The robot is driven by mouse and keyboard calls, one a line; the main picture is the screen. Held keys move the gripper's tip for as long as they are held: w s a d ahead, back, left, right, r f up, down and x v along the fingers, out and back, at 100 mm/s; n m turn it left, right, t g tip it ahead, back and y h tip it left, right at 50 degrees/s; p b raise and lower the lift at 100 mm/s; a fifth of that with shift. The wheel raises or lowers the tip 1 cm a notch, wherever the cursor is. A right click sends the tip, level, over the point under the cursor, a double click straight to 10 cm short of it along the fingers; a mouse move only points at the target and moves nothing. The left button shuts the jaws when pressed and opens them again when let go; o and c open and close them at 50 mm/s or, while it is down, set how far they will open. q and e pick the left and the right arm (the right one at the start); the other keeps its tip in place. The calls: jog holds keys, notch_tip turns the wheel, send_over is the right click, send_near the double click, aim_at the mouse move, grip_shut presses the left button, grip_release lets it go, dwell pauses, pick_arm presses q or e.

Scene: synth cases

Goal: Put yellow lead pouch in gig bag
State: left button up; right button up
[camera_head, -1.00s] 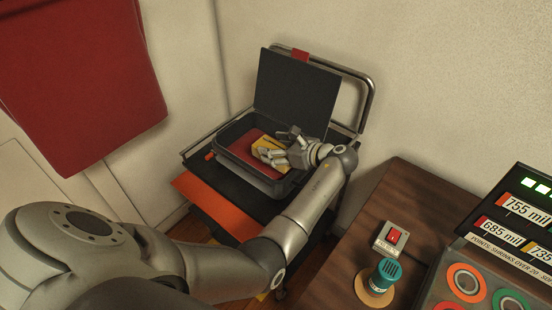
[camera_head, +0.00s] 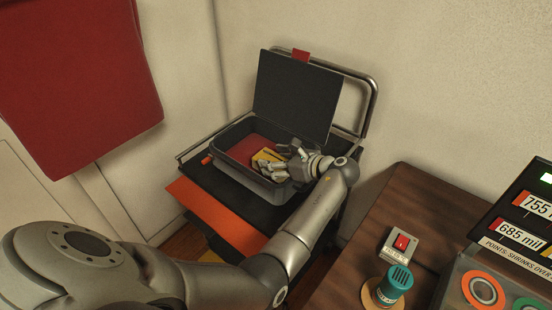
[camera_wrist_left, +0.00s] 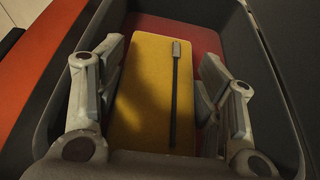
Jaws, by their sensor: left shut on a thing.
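The gig bag (camera_head: 228,137) is an open dark case with a red interior, its lid (camera_head: 297,95) standing up at the back. The yellow pouch (camera_head: 266,155) is inside the bag's walls, over the red lining. In the left wrist view the yellow pouch (camera_wrist_left: 150,100) shows a dark zip-like strip and lies between the two fingers. My left gripper (camera_head: 281,160) is shut on the pouch, inside the bag's opening. It also shows in the left wrist view (camera_wrist_left: 155,95). The pouch's near end is hidden by the gripper. My right gripper is not in view.
The bag rests on a dark cart with an orange panel (camera_head: 215,215) and a metal rail (camera_head: 372,95). A wooden table (camera_head: 425,205) at the right bears a red switch box (camera_head: 400,243), a teal-capped jar (camera_head: 396,283) and a display panel (camera_head: 522,225). A red cloth (camera_head: 80,85) hangs at the left.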

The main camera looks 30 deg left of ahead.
pick_arm(q)
jog(key=shift+f, duration=0.25)
jog(key=o, duration=1.1)
jog(key=shift+c, duration=0.2)
jog(key=shift+r, duration=0.15)
